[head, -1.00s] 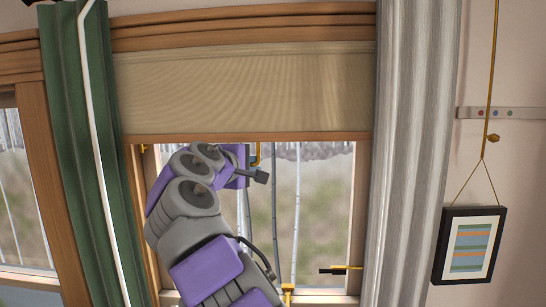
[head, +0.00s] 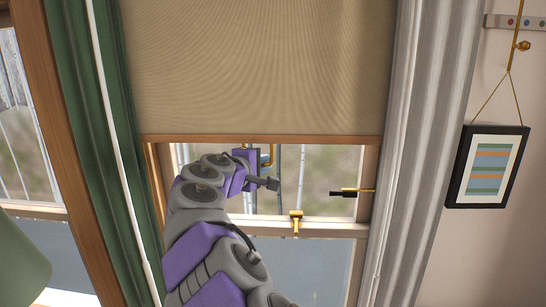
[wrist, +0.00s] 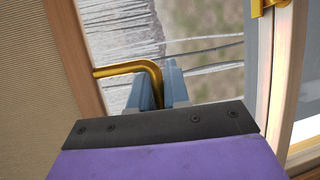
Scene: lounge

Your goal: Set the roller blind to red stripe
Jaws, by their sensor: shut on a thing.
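The roller blind (head: 260,70) is beige cloth, pulled partway down the window, with a wooden bottom bar (head: 330,139). A brass pull handle (wrist: 125,69) sticks out from the bar and bends into my jaws. It also shows in the head view (head: 269,155), just under the bar. My gripper (wrist: 160,84) is shut on this handle; in the head view it (head: 257,158) is just below the bar, with my arm partly covering the lower window. I see no red stripe on the window or blind in these frames.
A green curtain (head: 105,130) hangs left and a grey curtain (head: 425,140) right. Brass window fittings (head: 296,222) and a black-handled one (head: 345,192) sit below the blind. A framed picture (head: 487,166) hangs right, under a rail with coloured dots (head: 512,22).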

